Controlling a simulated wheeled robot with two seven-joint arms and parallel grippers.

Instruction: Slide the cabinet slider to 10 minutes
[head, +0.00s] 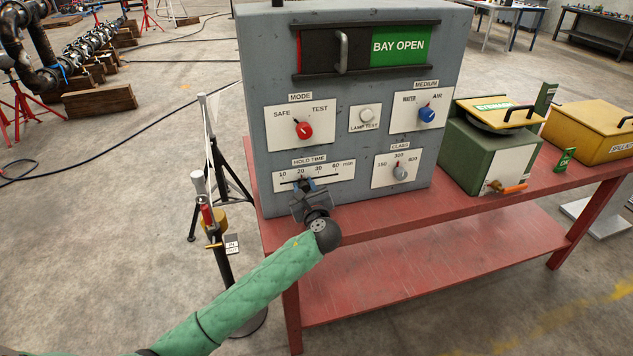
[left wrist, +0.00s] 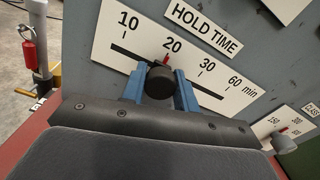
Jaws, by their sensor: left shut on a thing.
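The grey cabinet (head: 350,75) stands on the red table. Its HOLD TIME scale (head: 335,178) is marked 10, 20, 30 and 60 min, and it shows large in the left wrist view (left wrist: 117,62). The black slider knob (left wrist: 160,79) sits in the slot with its red pointer (left wrist: 166,60) just below the 20 mark. My left gripper (head: 307,184) is at the scale, its blue fingers (left wrist: 159,90) on both sides of the knob, shut on it. In the head view the gripper mostly hides the knob. My right gripper is not in view.
Above the scale are the red MODE knob (head: 305,130) and LAMP TEST button (head: 366,115). The CLASS knob (head: 400,172) and blue MEDIUM knob (head: 426,113) are to the right. A green box (head: 470,150) and a yellow box (head: 590,135) stand further right. A stand (head: 215,220) is left of the table.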

